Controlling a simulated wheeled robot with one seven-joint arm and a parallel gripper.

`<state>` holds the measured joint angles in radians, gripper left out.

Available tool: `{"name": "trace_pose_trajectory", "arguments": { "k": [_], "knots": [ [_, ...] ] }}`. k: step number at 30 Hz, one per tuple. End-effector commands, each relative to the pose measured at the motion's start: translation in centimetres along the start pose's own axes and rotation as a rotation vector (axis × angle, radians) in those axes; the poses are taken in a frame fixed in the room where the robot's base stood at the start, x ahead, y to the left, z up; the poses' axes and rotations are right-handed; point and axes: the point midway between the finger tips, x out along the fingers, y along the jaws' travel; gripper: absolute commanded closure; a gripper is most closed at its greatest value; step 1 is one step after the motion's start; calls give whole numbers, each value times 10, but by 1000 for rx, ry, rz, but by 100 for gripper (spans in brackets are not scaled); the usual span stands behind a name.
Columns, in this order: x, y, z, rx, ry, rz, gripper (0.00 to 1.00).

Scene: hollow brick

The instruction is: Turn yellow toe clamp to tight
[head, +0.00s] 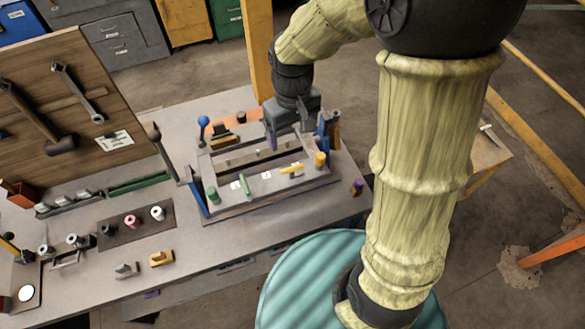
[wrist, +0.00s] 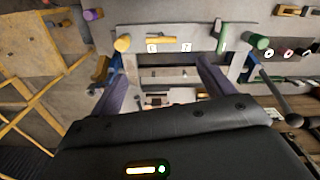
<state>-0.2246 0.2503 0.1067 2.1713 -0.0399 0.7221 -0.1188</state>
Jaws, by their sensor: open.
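A fixture frame (head: 262,190) stands on the workbench. On its near rail are a yellow bar-shaped handle (head: 292,168) and a yellow knob (head: 320,159); the knob also shows in the wrist view (wrist: 122,43). A yellow piece (wrist: 102,68) sits beside a blue part at the frame's side. I cannot tell which yellow part is the toe clamp, or its tight mark. My gripper (head: 288,138) is over the far part of the frame, open and empty. In the wrist view its fingers (wrist: 165,78) are spread apart, short of the near rail.
A green knob (head: 212,195) and green bar (head: 244,184) share the near rail with small white labels. A blue-ball lever (head: 203,121) rises at the frame's far left. A purple knob (head: 357,186) stands to the right. A tool board (head: 75,95) borders the bench's left.

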Motion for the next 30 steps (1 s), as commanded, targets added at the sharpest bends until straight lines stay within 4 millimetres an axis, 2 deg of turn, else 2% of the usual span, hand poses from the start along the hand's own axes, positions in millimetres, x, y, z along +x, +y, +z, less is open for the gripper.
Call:
{"name": "trace_pose_trajectory", "arguments": {
  "k": [18,30],
  "knots": [
    [88,0,1,0,-5,-1,19],
    [138,0,2,-1,-5,0,19]
  ]
}}
